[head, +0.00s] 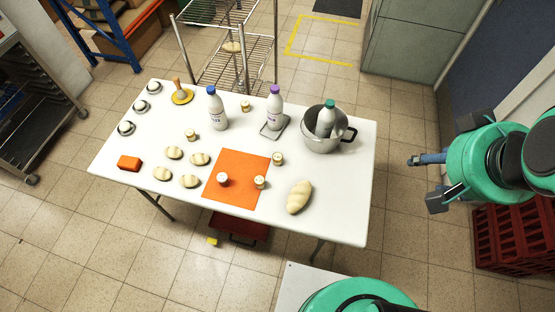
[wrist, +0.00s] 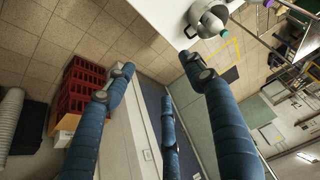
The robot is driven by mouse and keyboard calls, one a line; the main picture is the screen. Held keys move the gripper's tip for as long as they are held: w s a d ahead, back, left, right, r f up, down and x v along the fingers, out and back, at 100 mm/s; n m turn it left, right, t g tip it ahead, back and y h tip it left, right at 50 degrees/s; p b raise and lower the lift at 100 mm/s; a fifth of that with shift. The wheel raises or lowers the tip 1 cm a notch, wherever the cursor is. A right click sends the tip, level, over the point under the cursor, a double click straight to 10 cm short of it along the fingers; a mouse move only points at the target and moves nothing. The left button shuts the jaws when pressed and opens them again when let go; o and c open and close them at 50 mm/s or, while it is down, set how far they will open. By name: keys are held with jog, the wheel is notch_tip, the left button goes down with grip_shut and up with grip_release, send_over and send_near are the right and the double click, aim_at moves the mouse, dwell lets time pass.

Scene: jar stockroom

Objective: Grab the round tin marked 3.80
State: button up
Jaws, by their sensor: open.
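Several small round cream tins stand on the white table in the head view: one at the back (head: 245,106), one left of centre (head: 190,135), one right of the orange mat (head: 278,159), and two on the mat, at its right side (head: 260,182) and left side (head: 222,179). Their markings are too small to read, so I cannot tell which is marked 3.80. My gripper (head: 425,182) is open and empty, off the table's right side, apart from all the tins. Its spread blue fingers also show in the wrist view (wrist: 160,78), where no tin is visible.
The white table (head: 335,225) holds bottles (head: 217,112), a steel pot (head: 322,142) with a bottle in it, bread rolls (head: 174,153), a loaf (head: 299,197) and an orange block (head: 129,163). Red crates (head: 510,240) stand at right. Floor between table and gripper is clear.

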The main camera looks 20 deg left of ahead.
jog(key=shift+w, duration=0.1)
jog(key=w+a+f+n+g, duration=0.1)
jog(key=w+a+f+g, duration=0.15)
jog(key=w+a, duration=0.65)
jog(key=n+g+b, duration=0.2)
jog(key=n+g, duration=0.1)
jog(key=n, duration=0.1)
send_over(277, 157)
notch_tip(277, 157, down, 35)
jog(key=shift+w+d+f, duration=0.1)
jog(key=shift+f, duration=0.05)
jog(key=shift+f, duration=0.1)
jog(key=shift+f+b, duration=1.05)
jog(key=shift+f, duration=3.15)
